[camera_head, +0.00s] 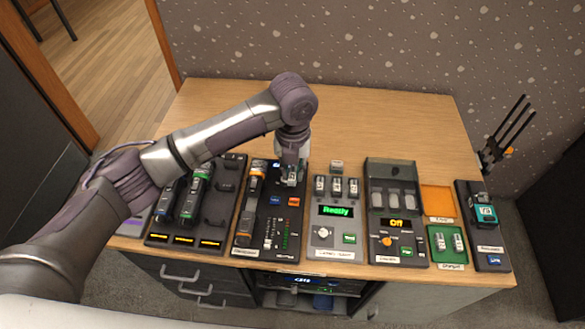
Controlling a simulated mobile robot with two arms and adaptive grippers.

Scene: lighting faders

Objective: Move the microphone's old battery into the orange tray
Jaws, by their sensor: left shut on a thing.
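My left gripper (291,166) points down over the upper right part of the black microphone panel (270,222). It is shut on a small pale piece that looks like the old battery, mostly hidden by the fingers. I cannot tell whether the piece is clear of the panel. A dark microphone with an orange band (250,205) lies along the panel's left side. The orange tray (437,201) is farther right and looks empty. My right gripper is not in view.
A grey unit with a green "Ready" display (335,235) and a dark unit with an "Off" display (398,250) stand between the panel and the orange tray. A green tray (434,236) holds small batteries. The table's back (380,115) is clear.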

